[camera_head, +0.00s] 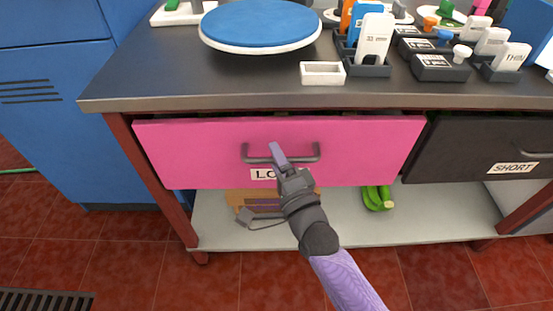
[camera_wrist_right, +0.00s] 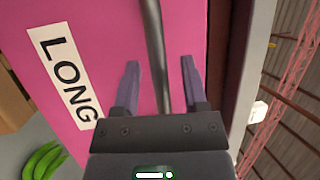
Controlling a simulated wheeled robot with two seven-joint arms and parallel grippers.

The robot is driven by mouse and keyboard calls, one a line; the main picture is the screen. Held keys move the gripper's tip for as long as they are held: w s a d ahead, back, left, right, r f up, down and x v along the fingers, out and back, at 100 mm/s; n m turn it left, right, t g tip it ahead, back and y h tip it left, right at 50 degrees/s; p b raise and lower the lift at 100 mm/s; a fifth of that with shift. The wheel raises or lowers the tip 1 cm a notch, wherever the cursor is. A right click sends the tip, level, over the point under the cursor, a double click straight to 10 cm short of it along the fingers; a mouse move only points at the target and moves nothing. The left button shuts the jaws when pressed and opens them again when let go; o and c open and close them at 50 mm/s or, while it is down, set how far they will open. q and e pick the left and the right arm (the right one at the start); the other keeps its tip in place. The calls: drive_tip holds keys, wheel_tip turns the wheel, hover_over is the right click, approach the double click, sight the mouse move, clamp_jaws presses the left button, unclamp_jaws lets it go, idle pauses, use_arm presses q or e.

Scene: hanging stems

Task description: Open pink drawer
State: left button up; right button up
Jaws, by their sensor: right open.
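The pink drawer (camera_head: 200,150) has a wide front below the counter, with a dark bar handle (camera_head: 310,153) and a "LONG" label partly hidden by my gripper in the head view. A narrow dark gap shows above the front; I cannot tell how far out the drawer stands. My right gripper (camera_head: 279,152) is at the middle of the handle. In the right wrist view its two fingers (camera_wrist_right: 160,65) are apart, one on each side of the handle bar (camera_wrist_right: 155,40), and the label (camera_wrist_right: 66,78) reads in full. My left gripper is not in view.
A black drawer (camera_head: 470,150) labelled "SHORT" is to the right. The counter (camera_head: 180,88) carries a blue round turntable (camera_head: 260,22), a small white tray (camera_head: 322,73) and several labelled holders. Green bananas (camera_head: 377,198) lie on the lower shelf (camera_head: 430,215). The red tiled floor in front is clear.

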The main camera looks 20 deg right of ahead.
clamp_jaws()
idle(1.0)
idle(0.4)
